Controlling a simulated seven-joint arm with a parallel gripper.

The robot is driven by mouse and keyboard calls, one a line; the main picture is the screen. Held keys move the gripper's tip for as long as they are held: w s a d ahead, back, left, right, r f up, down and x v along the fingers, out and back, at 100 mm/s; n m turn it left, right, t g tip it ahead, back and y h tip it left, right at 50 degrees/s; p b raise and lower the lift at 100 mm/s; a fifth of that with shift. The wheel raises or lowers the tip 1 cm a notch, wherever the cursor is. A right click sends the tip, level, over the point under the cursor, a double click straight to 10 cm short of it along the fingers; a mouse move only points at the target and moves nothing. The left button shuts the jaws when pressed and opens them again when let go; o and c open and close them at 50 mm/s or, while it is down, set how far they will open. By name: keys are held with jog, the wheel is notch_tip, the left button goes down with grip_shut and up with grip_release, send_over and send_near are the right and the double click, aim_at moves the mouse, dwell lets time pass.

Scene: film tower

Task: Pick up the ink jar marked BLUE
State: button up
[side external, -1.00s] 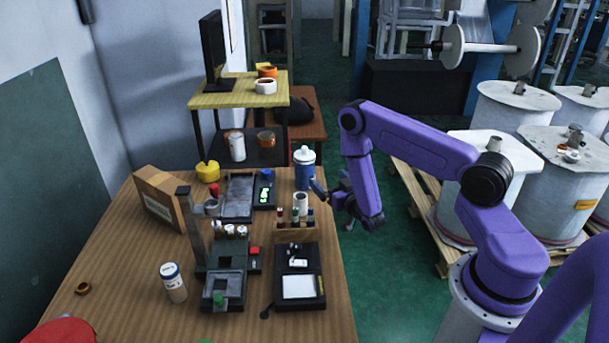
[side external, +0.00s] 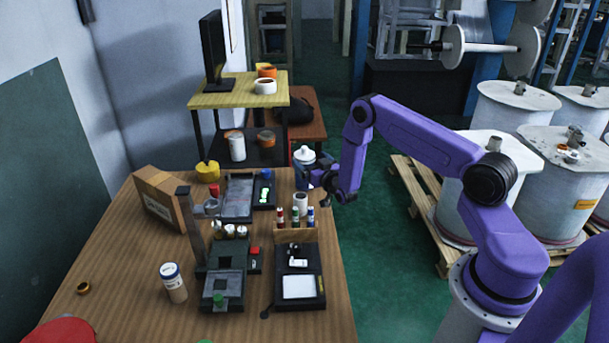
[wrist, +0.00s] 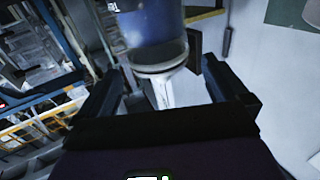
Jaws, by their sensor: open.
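A blue jar with a white domed lid (side external: 304,156) stands upright at the back right of the wooden table. In the wrist view the blue jar (wrist: 152,24) lies ahead, at the gap between my fingertips; only a scrap of a white mark shows, and I cannot read it. My gripper (side external: 316,179) is open at the jar's right side and partly covers its body. In the wrist view my gripper (wrist: 163,72) has its two dark fingers apart. I cannot tell whether either finger touches the jar.
A wooden rack (side external: 296,234) with small vials and a white cylinder (side external: 300,203) stand just in front of the jar. A dark tray (side external: 264,190) with bright green marks is to its left. The table's right edge is close.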

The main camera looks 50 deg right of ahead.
aim_at(306, 155)
jog(key=shift+x, duration=2.6)
jog(key=c, duration=1.5)
jog(key=shift+c, duration=1)
jog(key=shift+r, duration=0.2)
